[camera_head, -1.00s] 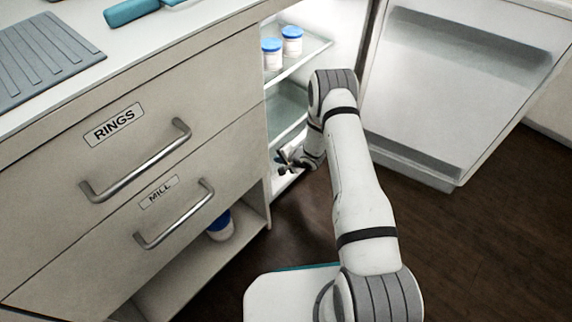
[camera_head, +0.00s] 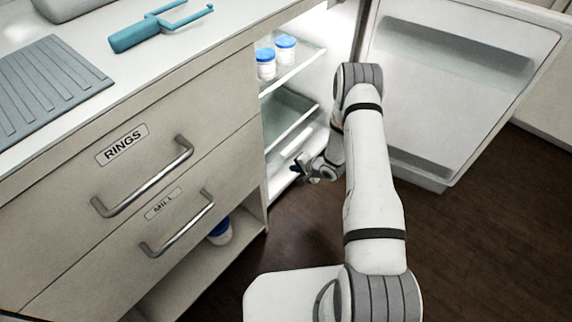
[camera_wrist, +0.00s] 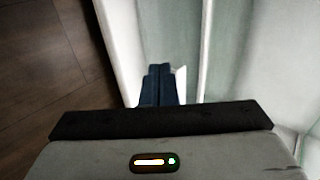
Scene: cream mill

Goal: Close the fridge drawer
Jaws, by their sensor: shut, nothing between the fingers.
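The fridge is open, and its door (camera_head: 450,90) is swung wide to the right. Inside, the fridge drawer (camera_head: 285,172) shows low down as a pale front below a glass shelf; how far out it stands I cannot tell. My gripper (camera_head: 300,167) is at the fridge opening, low, beside the drawer front. In the wrist view my gripper (camera_wrist: 158,72) has its dark fingers together and empty, over a pale upright edge and greenish glassy panels. Whether the fingertips touch the drawer is unclear. My arm hides part of the fridge's right side.
Two white jars with blue lids (camera_head: 276,57) stand on the upper fridge shelf. The cabinet's RINGS drawer (camera_head: 140,170) and MILL drawer (camera_head: 180,222) are at left. A blue-lidded tub (camera_head: 220,232) sits in the open lower compartment. Dark floor (camera_head: 480,240) is free at right.

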